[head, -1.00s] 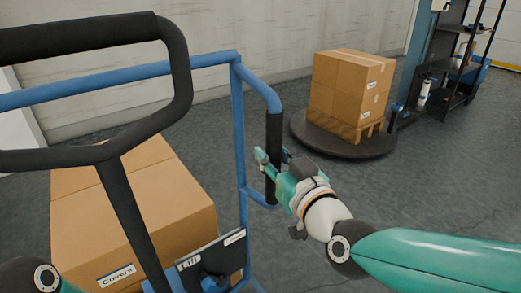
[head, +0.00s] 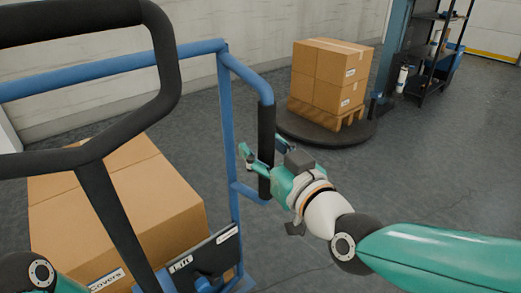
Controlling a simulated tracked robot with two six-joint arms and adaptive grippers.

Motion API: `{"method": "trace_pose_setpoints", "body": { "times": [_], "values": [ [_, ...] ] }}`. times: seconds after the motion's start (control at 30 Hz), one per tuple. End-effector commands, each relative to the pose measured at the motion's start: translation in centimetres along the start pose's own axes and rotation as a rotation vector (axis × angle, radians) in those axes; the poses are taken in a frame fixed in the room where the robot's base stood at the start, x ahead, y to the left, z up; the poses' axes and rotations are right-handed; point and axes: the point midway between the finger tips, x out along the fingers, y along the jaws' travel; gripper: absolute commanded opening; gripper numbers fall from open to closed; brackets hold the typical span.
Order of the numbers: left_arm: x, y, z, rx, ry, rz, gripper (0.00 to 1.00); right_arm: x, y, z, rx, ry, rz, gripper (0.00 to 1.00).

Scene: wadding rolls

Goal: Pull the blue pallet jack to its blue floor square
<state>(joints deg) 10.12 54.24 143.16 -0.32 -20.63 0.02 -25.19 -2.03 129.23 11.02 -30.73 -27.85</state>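The blue tube frame (head: 229,130) in front of me has a black upright grip (head: 266,140) at its right end and carries a cardboard box labelled Covers (head: 130,205). A black panel (head: 205,255) with small labels is low on it. A black loop handle (head: 88,155) on a dark stem rises in the left foreground. I take these parts for the pallet jack. My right gripper (head: 263,154) has its fingers on either side of the black grip, with a gap on the left, so it looks open. My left gripper is out of view; the blue floor square is not visible.
Stacked cartons on a small pallet (head: 328,112) stand on a round dark platform (head: 345,131) at the back. A dark shelf rack (head: 432,50) is at the upper right. A pale wall (head: 255,40) runs behind. Grey floor (head: 440,170) is clear at the right.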

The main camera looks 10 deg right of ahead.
Motion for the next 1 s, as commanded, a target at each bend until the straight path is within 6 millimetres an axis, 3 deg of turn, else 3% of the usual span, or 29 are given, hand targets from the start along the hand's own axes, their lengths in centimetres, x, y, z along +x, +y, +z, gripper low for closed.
{"method": "trace_pose_setpoints", "body": {
  "times": [0.37, 0.8, 1.0],
  "values": [
    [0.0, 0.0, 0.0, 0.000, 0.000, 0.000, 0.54, -0.9, 0.1, 0.0, 0.003, 0.001, 0.002, 0.56],
    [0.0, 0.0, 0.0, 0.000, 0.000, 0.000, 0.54, -8.7, -0.1, -0.1, 0.003, 0.004, -0.001, 0.56],
    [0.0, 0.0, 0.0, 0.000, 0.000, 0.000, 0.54, -11.2, -0.1, 0.0, 0.002, 0.002, -0.001, 0.56]
  ]
}}
